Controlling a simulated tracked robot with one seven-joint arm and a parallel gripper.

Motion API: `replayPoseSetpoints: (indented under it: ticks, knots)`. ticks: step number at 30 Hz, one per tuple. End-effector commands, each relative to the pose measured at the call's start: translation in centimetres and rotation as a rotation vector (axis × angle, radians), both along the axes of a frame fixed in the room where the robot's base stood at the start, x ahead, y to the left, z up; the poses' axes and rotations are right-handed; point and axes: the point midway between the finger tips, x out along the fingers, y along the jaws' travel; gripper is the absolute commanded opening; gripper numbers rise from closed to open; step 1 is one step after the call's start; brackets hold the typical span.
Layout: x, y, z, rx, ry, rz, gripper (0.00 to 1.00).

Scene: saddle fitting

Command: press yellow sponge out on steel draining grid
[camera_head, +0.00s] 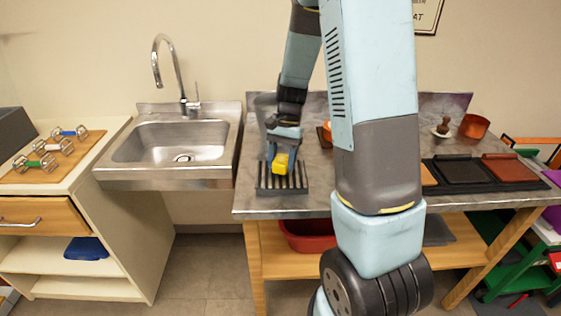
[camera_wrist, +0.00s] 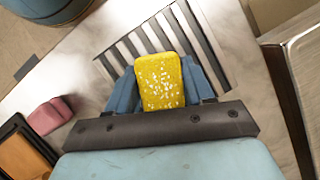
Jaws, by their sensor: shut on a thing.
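The yellow sponge (camera_head: 280,161) is held in my gripper (camera_head: 282,154) over the steel draining grid (camera_head: 283,188) on the metal worktop. In the wrist view, the yellow sponge (camera_wrist: 160,82) with pale specks sits between the blue fingers of my gripper (camera_wrist: 160,85), which are shut on it from both sides. The draining grid (camera_wrist: 205,45) shows its parallel bars under and beyond the sponge. Whether the sponge touches the bars cannot be told.
A steel sink (camera_head: 177,143) with a tall tap stands left of the worktop. A pink block (camera_wrist: 48,115) lies beside the grid in the wrist view. Dark and brown pads (camera_head: 463,170) lie on the right of the worktop. A red basin (camera_head: 307,236) stands on the shelf below.

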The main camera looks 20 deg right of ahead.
Motion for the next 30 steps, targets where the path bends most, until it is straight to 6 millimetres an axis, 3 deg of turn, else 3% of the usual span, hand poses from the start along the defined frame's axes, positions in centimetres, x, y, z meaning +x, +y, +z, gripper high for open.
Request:
replayPoseSetpoints:
  ticks: [30]
  knots:
    - [0.00,0.09,-0.89,0.000,0.001,0.001,0.27]
